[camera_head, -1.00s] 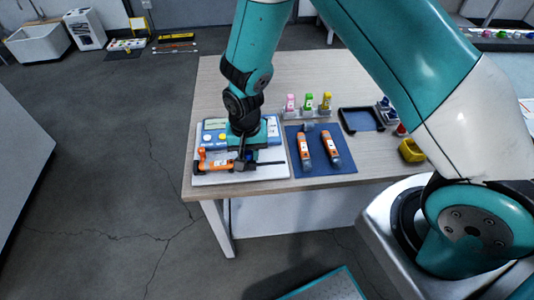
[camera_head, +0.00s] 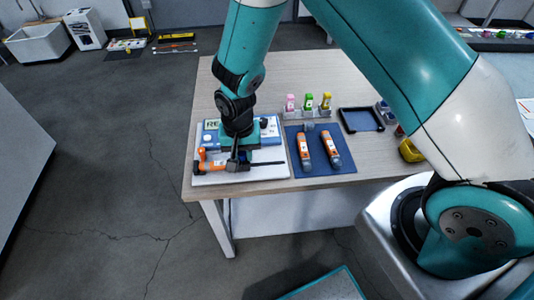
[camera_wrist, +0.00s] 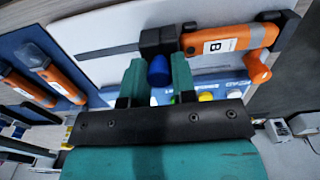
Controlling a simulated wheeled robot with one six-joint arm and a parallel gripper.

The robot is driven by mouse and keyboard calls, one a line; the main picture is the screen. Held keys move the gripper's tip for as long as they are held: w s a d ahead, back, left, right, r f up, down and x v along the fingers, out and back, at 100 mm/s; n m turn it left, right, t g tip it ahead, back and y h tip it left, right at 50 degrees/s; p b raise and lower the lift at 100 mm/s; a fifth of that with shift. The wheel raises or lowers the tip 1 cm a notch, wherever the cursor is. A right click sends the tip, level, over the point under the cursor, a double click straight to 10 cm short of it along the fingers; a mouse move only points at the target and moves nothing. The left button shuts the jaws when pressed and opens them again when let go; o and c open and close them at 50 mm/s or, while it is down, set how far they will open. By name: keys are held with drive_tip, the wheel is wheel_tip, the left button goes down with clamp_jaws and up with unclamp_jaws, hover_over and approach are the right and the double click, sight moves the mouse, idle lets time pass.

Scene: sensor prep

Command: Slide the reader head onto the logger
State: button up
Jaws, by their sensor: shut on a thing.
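The reader head (camera_wrist: 160,40) is a black block with a blue knob (camera_wrist: 158,71) facing my gripper. My gripper (camera_wrist: 158,62) is shut on it, with a teal finger on either side of the knob. The orange logger (camera_wrist: 228,40) carries a label "B" and lies on the white board, right of the block in the wrist view. The block's side meets or nearly meets the logger's dark end; I cannot tell how far they overlap. In the head view the logger (camera_head: 212,166) lies left of the block (camera_head: 239,166), and the wrist partly hides the area.
A thin dark bar (camera_head: 270,163) runs right from the block over the white board (camera_head: 262,174). A blue unit with a screen (camera_head: 212,125) stands behind. Two orange devices lie on a blue mat (camera_head: 317,168). Coloured vials, a black tray (camera_head: 361,119) and a yellow item (camera_head: 411,151) are further right.

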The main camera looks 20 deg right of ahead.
sight(242, 153)
drive_tip(key=o, duration=0.7)
drive_tip(key=shift+c, duration=0.2)
drive_tip(key=shift+r+p, duration=2.8)
drive_tip(key=shift+r, duration=0.7)
drive_tip(key=shift+r, duration=0.3)
wheel_tip(242, 153, up, 10)
drive_tip(key=s+n+y, duration=0.1)
drive_tip(key=s+n, duration=0.1)
drive_tip(key=s+d+r+n+y, duration=0.1)
drive_tip(key=s+r+n+y, duration=0.2)
drive_tip(key=s+r+n, duration=0.5)
drive_tip(key=s+r, duration=0.9)
drive_tip(key=s, duration=0.1)
drive_tip(key=shift+s+d+r+n, duration=0.3)
drive_tip(key=shift+d, duration=0.05)
